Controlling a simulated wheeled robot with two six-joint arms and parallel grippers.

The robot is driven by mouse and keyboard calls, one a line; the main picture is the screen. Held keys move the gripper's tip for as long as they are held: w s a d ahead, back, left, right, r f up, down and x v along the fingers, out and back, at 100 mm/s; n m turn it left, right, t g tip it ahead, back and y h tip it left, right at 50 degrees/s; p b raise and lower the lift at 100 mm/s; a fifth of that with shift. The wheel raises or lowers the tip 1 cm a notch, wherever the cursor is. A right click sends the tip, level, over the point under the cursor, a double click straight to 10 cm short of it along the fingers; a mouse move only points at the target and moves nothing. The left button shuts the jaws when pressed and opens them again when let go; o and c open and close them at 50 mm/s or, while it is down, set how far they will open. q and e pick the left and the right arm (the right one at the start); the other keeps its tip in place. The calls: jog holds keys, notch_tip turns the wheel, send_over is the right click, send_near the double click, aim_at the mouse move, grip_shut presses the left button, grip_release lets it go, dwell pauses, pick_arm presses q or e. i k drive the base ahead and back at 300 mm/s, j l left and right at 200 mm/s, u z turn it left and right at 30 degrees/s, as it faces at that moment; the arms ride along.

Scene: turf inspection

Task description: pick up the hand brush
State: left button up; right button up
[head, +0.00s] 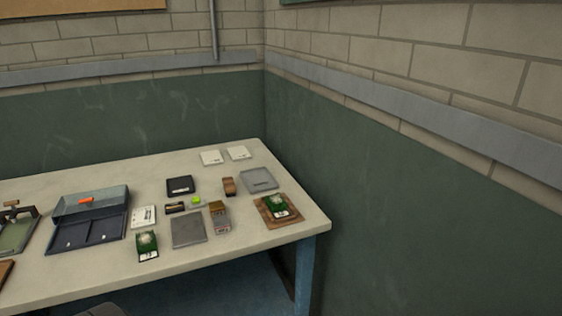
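I cannot make out the hand brush for certain; the things on the table are small in the head view. A small brown block-like thing (229,187) stands right of the middle group and could be a brush. A small dark thing with a tan part (175,208) lies left of a yellow-green round thing (197,200); I cannot tell what it is. A tan-brown piece (216,206) sits at the back of a small grey box (220,224). Neither of my grippers is in view.
The pale table (185,276) has its right corner near the green wall. A dark blue open case (95,233) stands at left. A green turf sample (147,243) lies near the front; another (280,206) sits on a brown board at right. The front strip is mostly clear.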

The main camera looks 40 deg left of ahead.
aim_at(229, 187)
jog(key=j+u, duration=0.2)
jog(key=u, duration=1.45)
jog(key=i+j+u, duration=0.1)
jog(key=i+u, duration=0.25)
jog(key=u, duration=0.15)
jog(key=i+u, duration=0.45)
jog(key=k+l, duration=0.05)
jog(key=k, duration=0.05)
